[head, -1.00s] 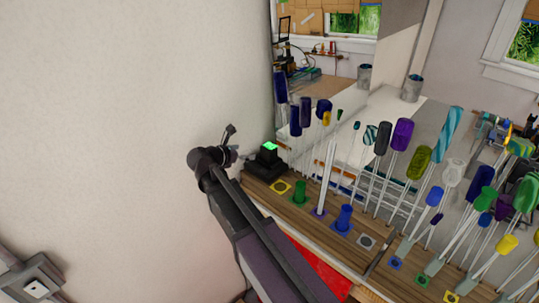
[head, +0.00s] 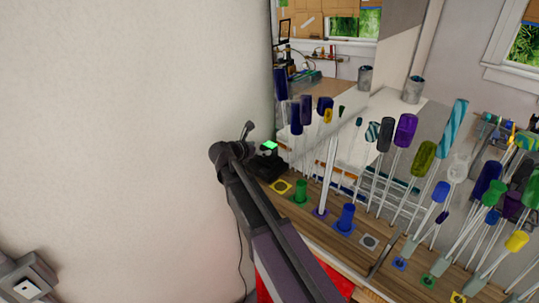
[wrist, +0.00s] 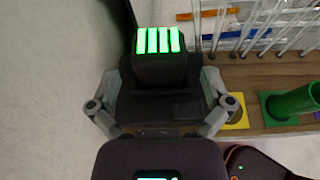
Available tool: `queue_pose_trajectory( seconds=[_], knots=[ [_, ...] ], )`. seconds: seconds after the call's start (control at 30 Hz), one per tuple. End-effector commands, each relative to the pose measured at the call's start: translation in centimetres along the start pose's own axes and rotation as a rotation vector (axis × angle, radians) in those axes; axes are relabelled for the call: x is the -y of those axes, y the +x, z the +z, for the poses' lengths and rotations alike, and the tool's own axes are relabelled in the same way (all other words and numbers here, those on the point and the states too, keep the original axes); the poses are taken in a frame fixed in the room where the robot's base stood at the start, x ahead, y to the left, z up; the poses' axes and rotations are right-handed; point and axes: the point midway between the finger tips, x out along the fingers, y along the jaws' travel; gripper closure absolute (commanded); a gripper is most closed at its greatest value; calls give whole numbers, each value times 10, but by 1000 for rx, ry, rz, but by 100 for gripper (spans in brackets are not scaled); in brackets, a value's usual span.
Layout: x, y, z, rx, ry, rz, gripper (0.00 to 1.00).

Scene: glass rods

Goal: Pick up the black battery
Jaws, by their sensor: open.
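The black battery (wrist: 160,72) has a block of bright green light bars on its end and sits upright on a dark base (wrist: 160,105) in the wrist view. In the head view the battery (head: 269,147) shows its green top at the far left end of the wooden bench, partly hidden by my gripper (head: 250,134). In the wrist view my gripper (wrist: 160,84) is open, with one grey finger on each side of the battery and base. I cannot tell whether either finger touches them.
A pale wall (head: 120,130) stands close on the left. The wooden bench (head: 330,235) holds a yellow square (head: 282,187), a green holder (head: 300,192) and a blue holder (head: 345,217). Several glass rods with coloured ends, including a purple one (head: 405,130), stand to the right.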

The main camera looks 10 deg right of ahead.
Motion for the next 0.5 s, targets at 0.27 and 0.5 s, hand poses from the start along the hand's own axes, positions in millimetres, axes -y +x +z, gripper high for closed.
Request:
queue_pose_trajectory(
  seconds=[0.27, 0.5],
  knots=[
    [0, 5, -1, 0, 1, -1, 0],
    [-3, 31, -2, 0, 1, -2, 0]
  ],
)
